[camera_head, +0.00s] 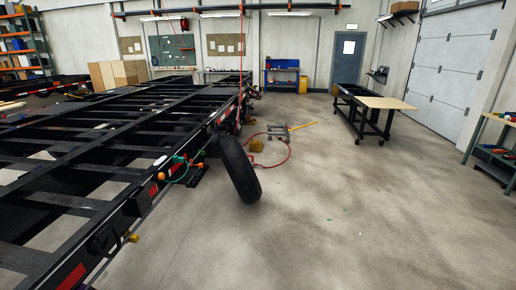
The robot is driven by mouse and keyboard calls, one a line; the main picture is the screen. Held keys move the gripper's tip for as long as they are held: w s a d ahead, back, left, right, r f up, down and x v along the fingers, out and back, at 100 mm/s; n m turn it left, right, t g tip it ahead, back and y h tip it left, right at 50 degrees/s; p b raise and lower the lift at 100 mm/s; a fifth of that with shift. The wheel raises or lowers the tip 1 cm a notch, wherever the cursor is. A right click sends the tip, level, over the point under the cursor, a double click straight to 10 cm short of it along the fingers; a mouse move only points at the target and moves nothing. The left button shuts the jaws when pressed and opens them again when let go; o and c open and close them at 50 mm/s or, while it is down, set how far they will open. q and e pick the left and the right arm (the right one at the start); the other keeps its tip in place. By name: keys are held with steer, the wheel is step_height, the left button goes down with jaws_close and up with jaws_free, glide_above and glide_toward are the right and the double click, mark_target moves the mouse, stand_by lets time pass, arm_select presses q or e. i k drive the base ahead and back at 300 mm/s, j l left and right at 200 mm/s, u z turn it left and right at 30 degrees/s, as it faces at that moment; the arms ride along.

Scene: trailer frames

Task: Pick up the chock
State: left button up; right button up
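A small yellow-brown block (256,146), which looks like the chock, sits on the concrete floor just beyond the black tire (240,168). It is small and far off, so its exact shape is hard to tell. A red hose (289,152) curves on the floor around it. The tire stands tilted beside the trailer frame (75,150), nearer to me than the block. Neither of my grippers is in view.
A wheeled cart (384,102) stands at the back right, and a workbench (494,150) at the right edge.

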mark_target(254, 146)
steer(key=i+z, duration=0.4)
steer(key=i, duration=0.35)
steer(key=i+z, duration=0.1)
steer(key=i, duration=0.75)
steer(key=i+z, duration=0.1)
steer(key=i, duration=0.7)
steer(key=i+z, duration=0.15)
steer(key=i, duration=0.7)
steer(key=i+j+z, duration=0.1)
steer(key=i, duration=0.7)
steer(key=i+j+u, duration=0.2)
steer(key=i, duration=0.45)
steer(key=i+u, duration=0.2)
steer(key=i, duration=0.4)
steer(key=i+u, duration=0.2)
steer(key=i, duration=0.5)
steer(key=i+l+u, duration=0.2)
steer(key=i, duration=0.4)
steer(key=i+l+u, duration=0.2)
steer(key=i, duration=0.45)
steer(key=i+u, duration=0.15)
steer(key=i, duration=0.65)
steer(key=i+u, duration=0.2)
steer(key=i, duration=0.55)
